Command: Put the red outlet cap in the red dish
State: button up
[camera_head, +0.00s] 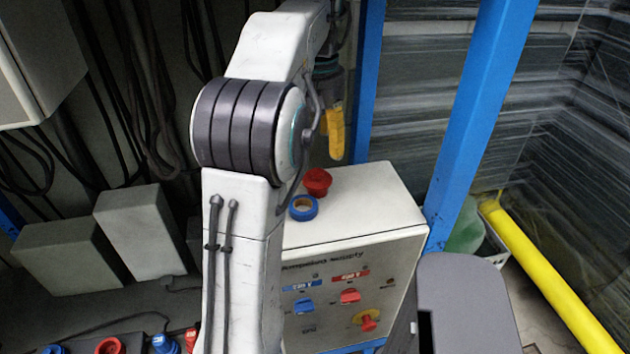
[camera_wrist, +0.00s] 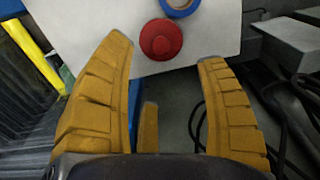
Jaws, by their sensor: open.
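A round red cap with a raised middle (camera_head: 317,182) sits on the white top of a control cabinet (camera_head: 345,215). In the wrist view the red cap (camera_wrist: 161,40) shows between and just beyond my fingertips. My gripper (camera_wrist: 166,50) has yellow fingers spread wide with nothing between them. In the head view its yellow finger (camera_head: 336,132) hangs above the cabinet top, apart from the cap. A red ring-shaped piece (camera_head: 110,346) is cut off at the lower left edge; I cannot tell whether it is the red dish. No other dish is clear.
A blue tape roll (camera_head: 303,208) lies close beside the cap. The cabinet front has red and blue connectors. Blue posts (camera_head: 470,120) stand behind and right, with a yellow pipe (camera_head: 550,275) at right. Grey boxes (camera_head: 135,232) and cables are at left. Blue and red plugs (camera_head: 163,344) sit lower left.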

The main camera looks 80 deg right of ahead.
aim_at(321, 171)
jog(key=shift+s+f, duration=0.45)
jog(key=shift+f, duration=0.05)
jog(key=shift+w+a+f+b, duration=0.1)
jog(key=shift+f+b, duration=0.15)
jog(key=shift+f, duration=1)
jog(key=shift+w+a+f+b, duration=0.1)
jog(key=shift+f+b, duration=0.15)
jog(key=shift+f, duration=1.7)
jog(key=shift+o, duration=0.2)
grip_shut()
